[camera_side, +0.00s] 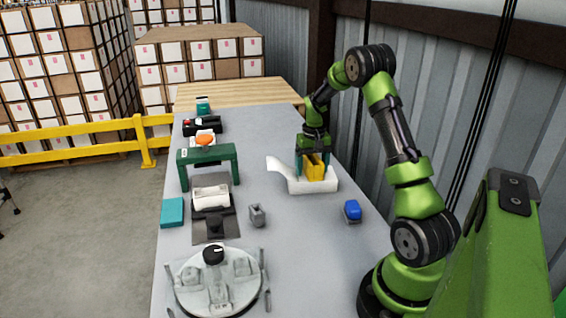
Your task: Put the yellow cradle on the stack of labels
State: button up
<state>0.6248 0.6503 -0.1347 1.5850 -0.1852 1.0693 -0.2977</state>
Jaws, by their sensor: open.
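The yellow cradle (314,168) sits in or just over a white holder (324,184) with a raised spout-like end, right of the table's middle. My gripper (312,162) points down over it, with its teal fingers open on either side of the cradle. I cannot tell whether the fingers touch it. A white block (211,198) that may be the stack of labels lies on a dark stand left of the middle. Its details are too small to make out.
A green arch (208,154) stands behind the white block. A teal box (172,212), a small grey item (257,215) and a blue-topped item (352,211) are nearby. A round clear tray (186,301) is at the front. The grey table is bare between the white block and holder.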

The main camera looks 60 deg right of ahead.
notch_tip(320, 180, up, 12)
jog(key=a+r+n+t, duration=0.15)
jog(key=a+r, duration=0.25)
jog(key=a, duration=0.5)
jog(key=a+r+n+t, duration=0.15)
jog(key=a+r, duration=0.25)
jog(key=a, duration=0.4)
jog(key=s+a+n+t+y, duration=0.1)
jog(key=s+a+t, duration=0.1)
jog(key=s+a, duration=0.4)
jog(key=s+a+n+t+y, duration=0.1)
jog(key=s+a, duration=0.4)
jog(key=a, duration=0.6)
jog(key=shift+s+a+f+t, duration=0.2)
jog(key=shift+s+t, duration=0.2)
jog(key=shift+t, duration=0.2)
